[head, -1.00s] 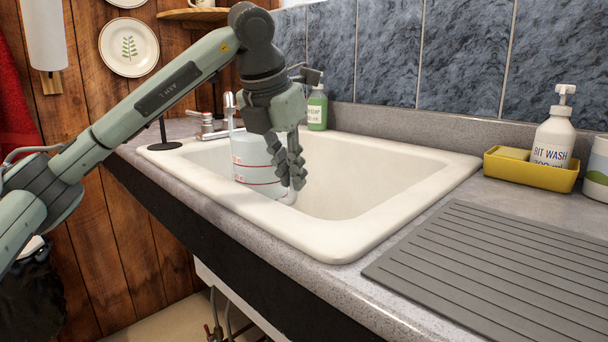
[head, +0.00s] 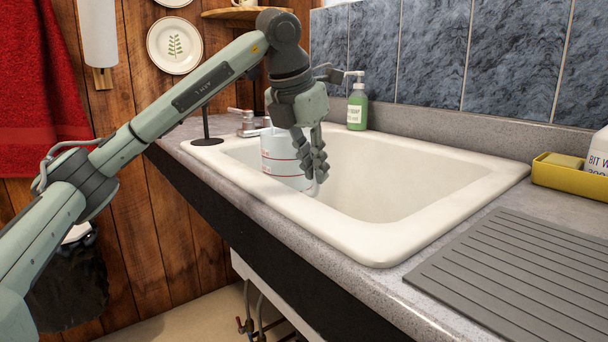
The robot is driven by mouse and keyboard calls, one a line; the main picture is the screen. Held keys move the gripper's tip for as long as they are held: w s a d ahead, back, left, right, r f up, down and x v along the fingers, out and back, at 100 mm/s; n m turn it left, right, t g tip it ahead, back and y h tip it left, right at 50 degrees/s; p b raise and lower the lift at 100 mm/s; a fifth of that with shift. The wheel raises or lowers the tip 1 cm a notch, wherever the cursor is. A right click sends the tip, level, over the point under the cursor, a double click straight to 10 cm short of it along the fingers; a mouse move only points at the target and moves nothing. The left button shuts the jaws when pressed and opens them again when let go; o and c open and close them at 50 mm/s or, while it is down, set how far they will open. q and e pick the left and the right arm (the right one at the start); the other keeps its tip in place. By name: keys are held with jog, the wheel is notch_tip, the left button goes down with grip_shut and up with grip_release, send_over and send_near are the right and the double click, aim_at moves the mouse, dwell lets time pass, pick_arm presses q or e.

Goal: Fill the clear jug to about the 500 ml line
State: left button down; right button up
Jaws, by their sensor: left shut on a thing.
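The clear jug (head: 283,158) is pale with red level lines and stands upright in the left end of the sink basin. My left gripper (head: 314,172) is at its right side, pointing down and shut on the jug, seemingly at its handle, which the fingers mostly cover. The metal tap (head: 244,122) is at the back left rim, just behind the jug. Its outlet is partly hidden, and I cannot make out a water stream or the level in the jug. My right gripper is out of view.
The cream sink (head: 405,225) is otherwise empty. A green soap bottle (head: 357,108) stands behind it. A grey ribbed drainer (head: 520,275) and a yellow caddy (head: 566,178) are at the right.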

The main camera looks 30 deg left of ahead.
aim_at(295, 158)
pick_arm(q)
jog(key=shift+w+a+p, duration=0.2)
jog(key=shift+w+a, duration=0.15)
jog(key=shift+a, duration=0.55)
jog(key=shift+w+a+p, duration=0.15)
jog(key=shift+w+a, duration=0.2)
jog(key=shift+a, duration=0.5)
jog(key=shift+w+a+p, duration=0.2)
jog(key=shift+w+a, duration=0.15)
jog(key=shift+a, duration=0.55)
dwell(5.3)
